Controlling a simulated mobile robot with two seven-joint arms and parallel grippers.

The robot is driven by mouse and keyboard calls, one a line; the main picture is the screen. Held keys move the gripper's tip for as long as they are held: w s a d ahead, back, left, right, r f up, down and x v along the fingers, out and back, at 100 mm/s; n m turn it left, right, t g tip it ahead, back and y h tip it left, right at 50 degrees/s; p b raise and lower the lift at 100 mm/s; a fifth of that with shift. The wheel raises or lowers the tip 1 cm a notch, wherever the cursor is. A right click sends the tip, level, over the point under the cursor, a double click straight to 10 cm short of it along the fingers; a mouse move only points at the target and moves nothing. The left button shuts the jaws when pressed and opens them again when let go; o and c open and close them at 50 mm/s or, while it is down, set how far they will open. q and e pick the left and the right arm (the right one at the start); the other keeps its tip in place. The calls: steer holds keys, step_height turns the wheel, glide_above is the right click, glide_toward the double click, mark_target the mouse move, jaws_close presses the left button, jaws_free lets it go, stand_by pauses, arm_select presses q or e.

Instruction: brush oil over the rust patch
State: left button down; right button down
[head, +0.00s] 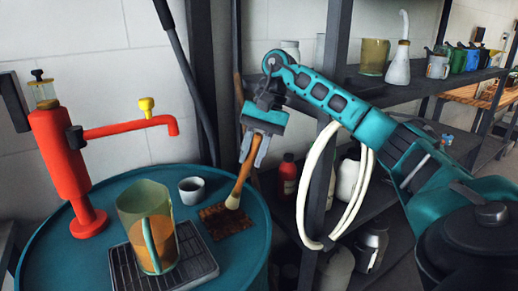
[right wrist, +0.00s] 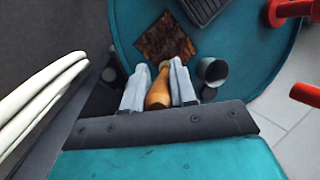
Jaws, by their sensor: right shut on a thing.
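The rust patch (head: 226,220) is a dark brown square on the top of the teal drum (head: 95,267); it also shows in the right wrist view (right wrist: 166,40). My right gripper (head: 250,158) is shut on the wooden handle of a brush (head: 240,182), which points down at a tilt. The brush shows between the two fingers in the right wrist view (right wrist: 158,92). Its pale bristle end is at the patch's back right edge; I cannot tell whether it touches. A small grey cup (head: 192,185) with dark contents stands left of the patch. My left gripper is out of view.
A greenish jug (head: 130,207) of amber liquid stands on a black grille tray (head: 202,268) on the drum. A red pump (head: 62,160) with a spout stands at the left. Dark shelving (head: 332,100) with bottles and jugs is close on the right, behind my right arm.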

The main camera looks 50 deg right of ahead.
steer(key=w+a+p, duration=0.1)
steer(key=w+a, duration=0.1)
steer(key=a, duration=0.6)
steer(key=shift+a+p, duration=0.35)
steer(key=shift+p, duration=0.05)
stand_by(0.3)
steer(key=shift+w+r, duration=0.1)
steer(key=shift+r, duration=0.05)
step_height(320, 180, up, 6)
steer(key=p, duration=0.4)
stand_by(0.3)
